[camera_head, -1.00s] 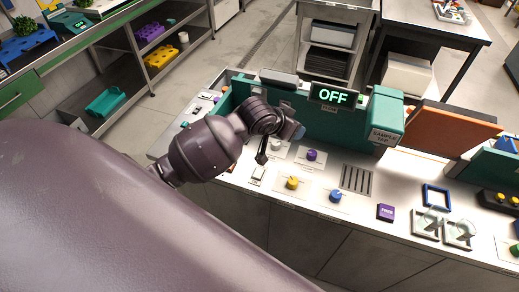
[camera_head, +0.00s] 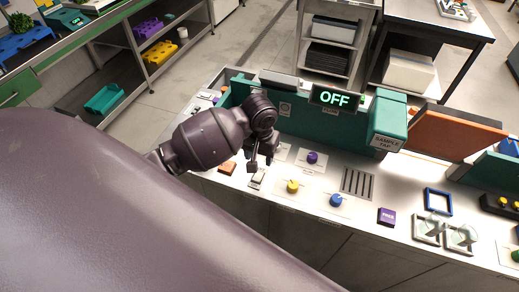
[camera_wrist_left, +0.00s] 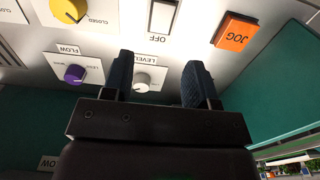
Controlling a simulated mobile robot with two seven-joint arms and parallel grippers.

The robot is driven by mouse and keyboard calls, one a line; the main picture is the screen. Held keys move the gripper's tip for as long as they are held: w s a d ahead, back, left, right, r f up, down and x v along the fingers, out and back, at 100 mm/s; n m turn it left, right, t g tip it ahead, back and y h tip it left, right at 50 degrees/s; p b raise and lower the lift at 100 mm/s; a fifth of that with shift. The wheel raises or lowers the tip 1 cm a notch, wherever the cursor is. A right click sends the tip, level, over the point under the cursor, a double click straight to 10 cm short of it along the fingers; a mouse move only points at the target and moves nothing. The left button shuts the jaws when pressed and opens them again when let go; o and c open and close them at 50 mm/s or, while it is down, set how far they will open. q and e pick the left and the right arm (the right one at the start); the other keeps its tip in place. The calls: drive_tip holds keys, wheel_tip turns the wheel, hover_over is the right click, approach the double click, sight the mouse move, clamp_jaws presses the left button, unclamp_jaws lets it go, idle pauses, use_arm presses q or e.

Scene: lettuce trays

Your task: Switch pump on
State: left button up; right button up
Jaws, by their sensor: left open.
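The white rocker switch (camera_head: 257,179) is on the light panel top. It also shows in the left wrist view (camera_wrist_left: 162,16), with a label reading OFF beside it. A dark display (camera_head: 334,98) on the green housing reads OFF in green letters. My left gripper (camera_head: 261,163) is over the panel just behind the switch, open and empty. In the left wrist view its two dark fingers (camera_wrist_left: 159,75) point toward the panel, with the switch beyond their tips and a white LEVEL knob (camera_wrist_left: 143,79) showing between them. My right gripper is not in view.
An orange JOG button (camera_wrist_left: 235,32) is beside the switch. A yellow knob (camera_head: 292,186), a purple knob (camera_head: 312,157) and a blue knob (camera_head: 336,200) are to its right. The green housing (camera_head: 300,119) stands behind the gripper. A purple button (camera_head: 386,215) is farther right.

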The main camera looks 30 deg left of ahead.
sight(260, 173)
use_arm(q)
drive_tip(key=shift+f, duration=3.55)
drive_tip(key=c, duration=0.9)
drive_tip(key=shift+s+r+t+y, duration=0.1)
drive_tip(key=shift+s+t+y, duration=0.05)
drive_tip(key=shift+t, duration=0.6)
drive_tip(key=shift+s+r+t+y, duration=0.1)
drive_tip(key=shift+s+t+y, duration=0.05)
drive_tip(key=shift+t, duration=0.6)
drive_tip(key=o, duration=0.9)
drive_tip(key=v, duration=1)
drive_tip(key=shift+r, duration=0.4)
drive_tip(key=shift+d, duration=0.15)
